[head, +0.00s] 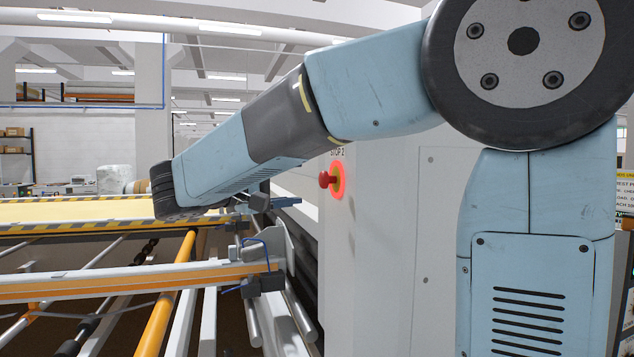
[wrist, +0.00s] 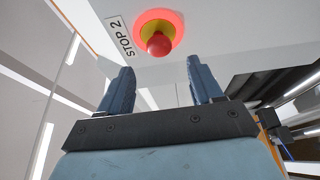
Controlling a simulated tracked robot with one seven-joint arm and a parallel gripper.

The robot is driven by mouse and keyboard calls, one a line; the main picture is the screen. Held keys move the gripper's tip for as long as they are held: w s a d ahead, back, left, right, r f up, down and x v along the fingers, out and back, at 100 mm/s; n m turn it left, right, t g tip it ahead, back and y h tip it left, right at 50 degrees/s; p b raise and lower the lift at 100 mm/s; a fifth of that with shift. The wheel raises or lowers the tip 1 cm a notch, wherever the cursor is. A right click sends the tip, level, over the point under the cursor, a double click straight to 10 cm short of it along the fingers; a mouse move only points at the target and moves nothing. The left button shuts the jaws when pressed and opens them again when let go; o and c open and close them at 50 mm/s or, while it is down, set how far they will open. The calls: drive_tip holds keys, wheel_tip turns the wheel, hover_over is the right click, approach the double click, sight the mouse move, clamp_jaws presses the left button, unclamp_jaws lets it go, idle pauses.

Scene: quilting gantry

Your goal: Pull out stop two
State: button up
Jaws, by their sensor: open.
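Stop two is a red mushroom button (head: 325,179) on a round plate, on the side of a light grey cabinet (head: 385,250), under a label reading "STOP 2". In the wrist view the red button (wrist: 158,45) sits on a yellow centre with a glowing red ring, beside the label "STOP 2" (wrist: 119,38). My gripper (wrist: 160,85) is open and empty, its two blue-grey fingers apart. The button lies beyond the fingertips, roughly in line with the gap, and nothing touches it.
An orange rail (head: 165,300) and metal rollers of the quilting gantry lie at the lower left. A yellow-and-black edged bed (head: 90,212) is behind them. A bracket with cables (head: 265,265) stands close to the cabinet's left side.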

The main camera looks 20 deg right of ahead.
sight(321, 181)
drive_tip(key=x, duration=0.8)
drive_tip(key=shift+a, duration=0.1)
drive_tip(key=c, duration=1.1)
drive_tip(key=shift+f, duration=0.1)
drive_tip(key=shift+c, duration=0.2)
